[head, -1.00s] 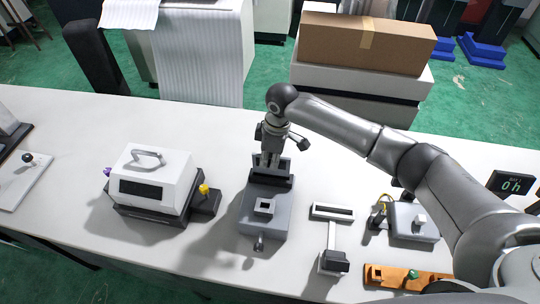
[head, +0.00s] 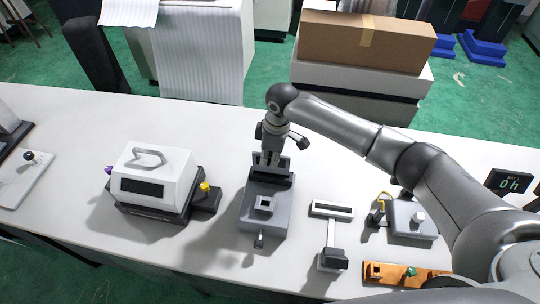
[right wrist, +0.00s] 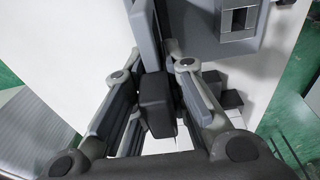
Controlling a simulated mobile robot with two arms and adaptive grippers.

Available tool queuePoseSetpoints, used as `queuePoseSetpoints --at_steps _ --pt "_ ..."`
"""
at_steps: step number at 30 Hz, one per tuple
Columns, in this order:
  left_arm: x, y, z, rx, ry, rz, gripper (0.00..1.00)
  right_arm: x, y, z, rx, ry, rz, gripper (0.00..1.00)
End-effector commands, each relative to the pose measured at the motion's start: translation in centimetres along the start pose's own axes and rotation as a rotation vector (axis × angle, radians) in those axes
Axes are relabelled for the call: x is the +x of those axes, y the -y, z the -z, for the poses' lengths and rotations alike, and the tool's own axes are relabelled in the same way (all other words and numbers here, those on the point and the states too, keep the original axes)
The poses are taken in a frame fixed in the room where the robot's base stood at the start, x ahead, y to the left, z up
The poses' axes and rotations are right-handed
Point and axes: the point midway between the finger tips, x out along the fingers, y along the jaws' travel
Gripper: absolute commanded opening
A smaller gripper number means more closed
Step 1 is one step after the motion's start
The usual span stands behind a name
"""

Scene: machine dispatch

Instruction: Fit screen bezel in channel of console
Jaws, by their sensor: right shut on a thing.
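The grey console (head: 264,214) stands on the white table near the middle, with a small square socket on top and a lever at its front. It also shows at the upper right of the right wrist view (right wrist: 207,20). A dark upright piece, apparently the screen bezel (head: 272,178), is at the console's back edge. My right gripper (head: 271,160) points down over it and is shut on its dark block-shaped part (right wrist: 155,103), seen between the fingers in the right wrist view. Whether the bezel is seated in the channel is hidden. My left gripper is not in view.
A white box with a handle (head: 152,172) on a dark base stands left of the console. A white slotted stand (head: 332,233), a grey unit (head: 411,221) and an orange board (head: 403,275) lie to the right. A small display (head: 509,181) stands far right. Table behind the console is clear.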

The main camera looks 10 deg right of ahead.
Motion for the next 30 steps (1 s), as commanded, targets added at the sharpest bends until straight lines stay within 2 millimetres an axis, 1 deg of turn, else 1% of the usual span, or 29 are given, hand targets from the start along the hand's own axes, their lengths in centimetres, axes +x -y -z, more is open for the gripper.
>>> queuePoseSetpoints --at_steps 13,23,30 --pt "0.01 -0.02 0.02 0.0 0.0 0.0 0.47 -0.01 -0.03 0.0 0.0 0.0 -0.001 0.0" --pt "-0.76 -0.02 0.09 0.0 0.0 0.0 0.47 -0.13 -0.05 0.01 0.001 0.0 -0.001 0.0" --pt "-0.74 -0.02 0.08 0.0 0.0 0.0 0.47 0.01 -0.05 -0.02 0.0 0.0 -0.001 0.0"
